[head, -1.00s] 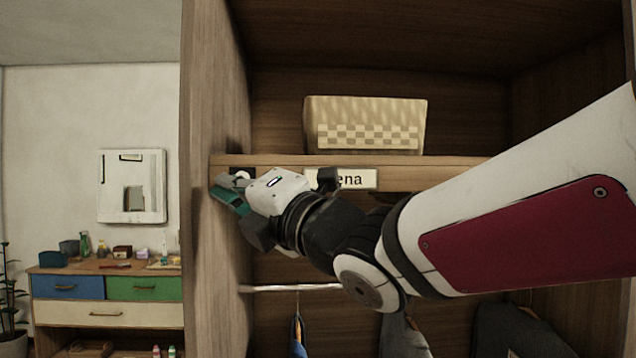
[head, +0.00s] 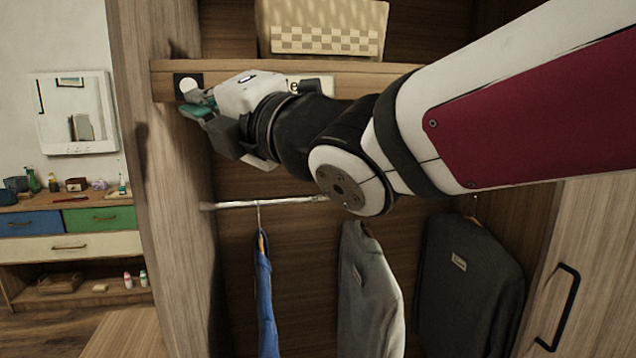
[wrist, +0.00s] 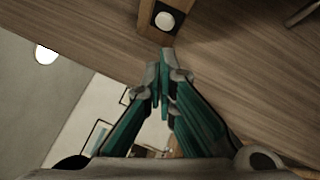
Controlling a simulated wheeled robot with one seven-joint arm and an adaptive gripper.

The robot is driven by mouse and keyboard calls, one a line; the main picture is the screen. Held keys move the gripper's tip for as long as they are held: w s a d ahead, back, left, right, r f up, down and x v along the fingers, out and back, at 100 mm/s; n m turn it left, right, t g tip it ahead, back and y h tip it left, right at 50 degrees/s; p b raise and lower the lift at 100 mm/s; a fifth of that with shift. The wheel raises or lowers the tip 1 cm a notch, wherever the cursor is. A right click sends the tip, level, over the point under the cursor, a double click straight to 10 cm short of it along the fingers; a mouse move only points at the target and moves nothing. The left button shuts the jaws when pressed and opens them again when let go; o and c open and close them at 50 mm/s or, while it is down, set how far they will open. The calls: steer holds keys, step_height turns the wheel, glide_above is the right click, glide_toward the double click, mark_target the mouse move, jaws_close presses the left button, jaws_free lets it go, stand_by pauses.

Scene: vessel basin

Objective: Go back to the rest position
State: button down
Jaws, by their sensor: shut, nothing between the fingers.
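My gripper (head: 197,104) is at the left end of the wardrobe shelf's front edge, close to a round white button on a dark plate (head: 188,84). In the wrist view the teal fingers of my gripper (wrist: 163,75) are together with nothing between them. The white button (wrist: 165,20) shows just beyond the fingertips there, and the tips appear apart from it.
A woven basket (head: 322,28) stands on the shelf (head: 225,68). Below, a blue garment (head: 264,295), a grey one (head: 368,295) and a dark one (head: 468,285) hang from a white rail (head: 235,205). The wardrobe's left side panel (head: 165,180) is close to my gripper. A door with a black handle (head: 562,305) is at right.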

steer(key=d+f+m+h, duration=0.7)
steer(key=d+m, duration=0.3)
steer(key=d, duration=0.2)
steer(key=d+f+m+h, duration=0.6)
steer(key=d+m, duration=0.3)
steer(key=d, duration=0.4)
steer(key=s+d+f+m+g+h, duration=0.1)
steer(key=s+d+f+m+g, duration=0.2)
steer(key=s+f+m, duration=0.3)
steer(key=s+d+f+m+g+h, duration=0.1)
steer(key=s+d+f+m+g, duration=0.3)
steer(key=s, duration=0.6)
step_height(320, 180, down, 3)
steer(key=d+m, duration=0.2)
steer(key=m, duration=0.1)
steer(key=shift+s+m, duration=0.15)
steer(key=shift+m, duration=0.25)
steer(key=c, duration=2.3)
jaws_free()
steer(key=shift+r, duration=0.1)
